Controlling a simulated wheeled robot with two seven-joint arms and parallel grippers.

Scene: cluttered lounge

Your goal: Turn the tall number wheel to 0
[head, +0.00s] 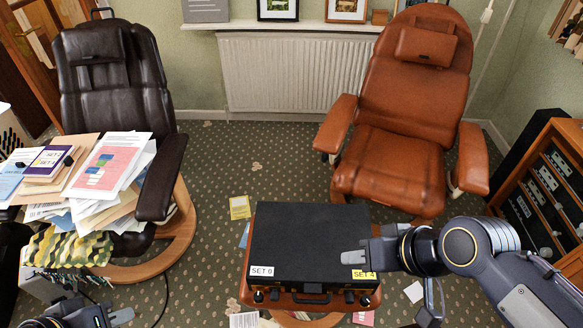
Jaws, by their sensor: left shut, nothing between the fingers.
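A black briefcase (305,240) lies shut on a small brown wooden table (375,300). A white label (262,271) reading "SET 0" is at its front left, and a yellow label (364,275) reading "SET 4" is at its front right. Small dark knob-like parts (258,296) sit on the front edge at the left, with similar ones (365,300) at the right. Which is the tall number wheel, and its digit, I cannot tell. My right gripper (348,257) is over the case's front right; its jaw gap is unclear. My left gripper (122,316) is shut and empty at the bottom left, apart from the case.
A brown recliner (410,170) stands behind the table. A dark recliner (110,80) at the left bears piled papers and books (100,165). A wooden cabinet (545,185) is at the right. Loose papers (240,207) lie on the patterned carpet. A radiator (290,75) is at the back.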

